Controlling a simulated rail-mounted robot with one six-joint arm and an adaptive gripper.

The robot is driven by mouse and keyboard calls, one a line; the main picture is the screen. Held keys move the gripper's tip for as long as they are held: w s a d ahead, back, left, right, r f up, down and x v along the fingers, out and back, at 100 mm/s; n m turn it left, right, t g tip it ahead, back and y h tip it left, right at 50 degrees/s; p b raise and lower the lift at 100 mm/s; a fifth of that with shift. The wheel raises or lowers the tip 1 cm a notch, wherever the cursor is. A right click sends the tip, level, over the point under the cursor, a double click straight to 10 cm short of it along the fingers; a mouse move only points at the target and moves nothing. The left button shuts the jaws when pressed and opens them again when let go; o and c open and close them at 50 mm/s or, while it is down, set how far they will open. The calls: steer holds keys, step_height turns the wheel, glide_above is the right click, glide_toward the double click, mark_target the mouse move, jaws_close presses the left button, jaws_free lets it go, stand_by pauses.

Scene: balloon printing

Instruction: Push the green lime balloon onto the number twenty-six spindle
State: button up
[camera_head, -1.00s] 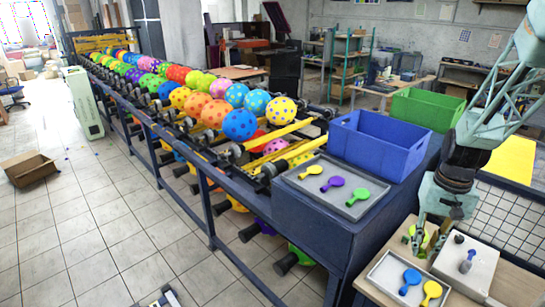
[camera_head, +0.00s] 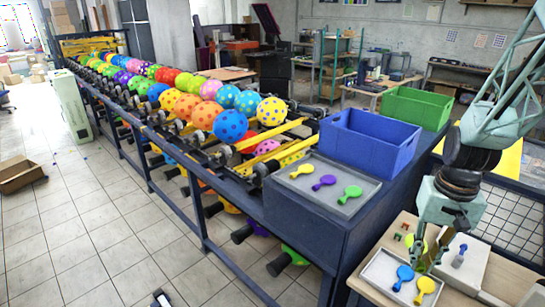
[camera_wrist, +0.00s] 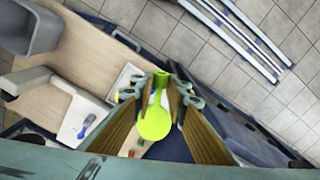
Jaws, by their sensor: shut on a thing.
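The lime green balloon (camera_wrist: 154,122), uninflated with a round body and narrow neck, is between the fingers of my gripper (camera_wrist: 166,88) in the wrist view. My gripper is shut on it at the neck. In the head view my gripper (camera_head: 424,262) hangs over the small wooden table at lower right, and a bit of lime green (camera_head: 418,246) shows beside it. The long balloon machine (camera_head: 185,170) has rows of spindles, several bearing inflated dotted balloons. I cannot read any spindle number, so I cannot tell which is twenty-six.
A tray (camera_head: 375,298) with blue and yellow balloons lies below my gripper, beside a white block (camera_head: 470,277). Another tray (camera_head: 310,200) holds yellow, purple and green balloons on the machine's end. Blue (camera_head: 370,148) and green (camera_head: 415,108) crates stand behind it.

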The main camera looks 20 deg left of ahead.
steer(key=s+r, duration=0.4)
steer(key=s, duration=1)
steer(key=shift+s+r+b, duration=0.15)
steer(key=shift+s+b, duration=0.2)
steer(key=shift+s, duration=0.05)
steer(key=shift+a, duration=0.1)
stand_by(0.8)
